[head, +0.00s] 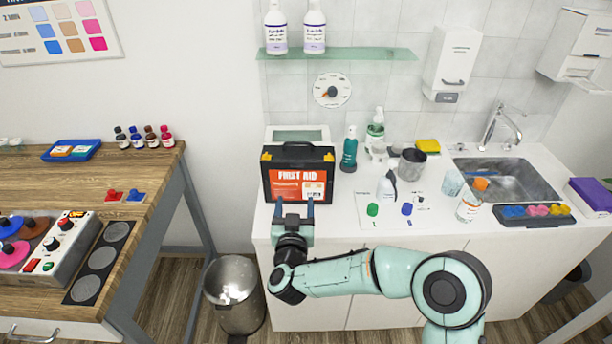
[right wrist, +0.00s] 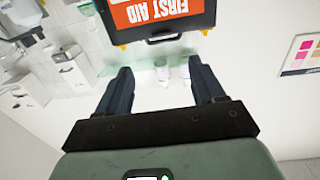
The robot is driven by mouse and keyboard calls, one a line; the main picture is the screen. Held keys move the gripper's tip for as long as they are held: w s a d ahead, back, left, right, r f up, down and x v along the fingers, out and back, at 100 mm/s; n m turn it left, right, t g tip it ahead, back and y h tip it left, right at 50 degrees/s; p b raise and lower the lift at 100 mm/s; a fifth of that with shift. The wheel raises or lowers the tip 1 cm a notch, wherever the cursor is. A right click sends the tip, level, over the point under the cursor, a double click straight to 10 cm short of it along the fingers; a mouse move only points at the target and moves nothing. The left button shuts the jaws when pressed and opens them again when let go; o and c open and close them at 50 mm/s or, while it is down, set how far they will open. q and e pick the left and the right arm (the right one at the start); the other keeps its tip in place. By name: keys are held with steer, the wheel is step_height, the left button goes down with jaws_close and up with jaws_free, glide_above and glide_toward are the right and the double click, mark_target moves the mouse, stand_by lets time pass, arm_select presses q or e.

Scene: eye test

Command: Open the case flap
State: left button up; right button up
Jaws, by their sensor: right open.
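The black first aid case (head: 328,178) stands upright at the left end of the white counter, with an orange FIRST AID label, yellow corner catches and a handle on top. I see no open gap in it; I cannot tell which part is the flap. My right gripper (head: 295,205) is open, its two fingers pointing at the lower front of the case with nothing between them. In the right wrist view the case (right wrist: 185,38) appears upside down beyond the open fingertips of the gripper (right wrist: 158,70), apart from them. My left gripper is not in view.
A green bottle (head: 349,150) stands right of the case. Cups, small bottles and a sink (head: 508,178) lie further right on the counter (head: 345,228). A glass shelf (head: 350,54) hangs above. A metal bin (head: 234,297) and a wooden workbench (head: 130,210) are at left.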

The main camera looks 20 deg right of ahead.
mark_target(297, 168)
steer(key=p+x, duration=0.3)
steer(key=x, duration=0.9)
steer(key=shift+a+r+p, duration=0.15)
steer(key=shift+a+p, duration=0.05)
steer(key=shift+p, duration=0.2)
steer(key=shift+w+d, duration=0.2)
steer(key=shift+w, duration=0.45)
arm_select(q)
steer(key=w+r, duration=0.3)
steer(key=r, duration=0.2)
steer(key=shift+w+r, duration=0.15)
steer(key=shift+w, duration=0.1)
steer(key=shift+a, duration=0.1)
